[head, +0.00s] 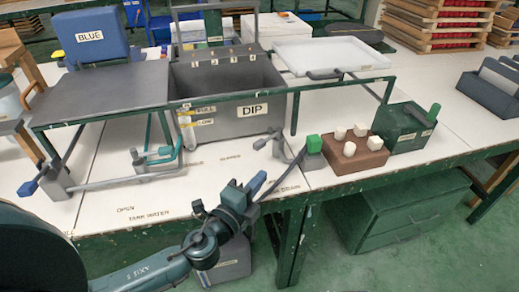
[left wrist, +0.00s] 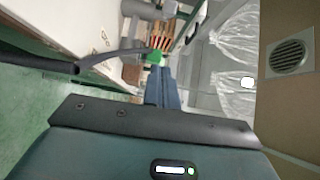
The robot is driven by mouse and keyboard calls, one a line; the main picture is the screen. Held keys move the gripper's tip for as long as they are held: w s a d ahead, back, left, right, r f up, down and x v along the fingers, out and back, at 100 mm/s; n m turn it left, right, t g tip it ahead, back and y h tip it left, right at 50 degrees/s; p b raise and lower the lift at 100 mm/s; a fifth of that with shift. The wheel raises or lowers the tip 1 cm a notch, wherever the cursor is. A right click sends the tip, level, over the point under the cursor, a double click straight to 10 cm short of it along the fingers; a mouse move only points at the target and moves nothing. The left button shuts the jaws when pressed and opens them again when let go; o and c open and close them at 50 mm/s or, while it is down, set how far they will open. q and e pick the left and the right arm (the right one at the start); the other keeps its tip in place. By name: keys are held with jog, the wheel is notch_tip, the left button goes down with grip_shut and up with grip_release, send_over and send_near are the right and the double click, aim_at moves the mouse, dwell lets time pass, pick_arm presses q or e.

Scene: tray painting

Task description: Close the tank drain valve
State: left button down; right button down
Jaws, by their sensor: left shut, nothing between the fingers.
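The DIP tank (head: 225,95) stands open at the middle of the table. In front of its right side, a grey lever with a green handle (head: 313,143) rises at a slant from the tabletop. The green handle also shows in the left wrist view (left wrist: 154,57), just beyond my fingertips; contact cannot be told. My left gripper (head: 258,182) is shut and empty at the table's front edge, left of and nearer than that handle. Its blue fingers show in the left wrist view (left wrist: 158,75). My right gripper is not in view.
A valve with a blue handle (head: 28,188) is at the left, and teal-handled piping (head: 138,157) stands left of the tank. A brown block (head: 345,160) with white knobs and a green box (head: 405,128) stand to the right. The front tabletop marked TANK WATER is clear.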

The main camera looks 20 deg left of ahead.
aim_at(268, 139)
pick_arm(q)
jog(key=x, duration=0.6)
jog(key=shift+r+p, duration=0.1)
jog(key=shift+p, duration=0.25)
jog(key=w+a, duration=0.2)
jog(key=shift+a, duration=0.25)
jog(key=shift+w+a, duration=0.3)
jog(key=shift+a, duration=0.2)
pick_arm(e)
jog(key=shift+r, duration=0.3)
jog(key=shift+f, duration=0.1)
pick_arm(q)
jog(key=shift+a+f+h+b, duration=0.25)
jog(key=shift+h+b, duration=0.05)
jog(key=shift+b, duration=0.2)
jog(key=shift+a+r+m, duration=0.1)
jog(key=shift+m, duration=0.2)
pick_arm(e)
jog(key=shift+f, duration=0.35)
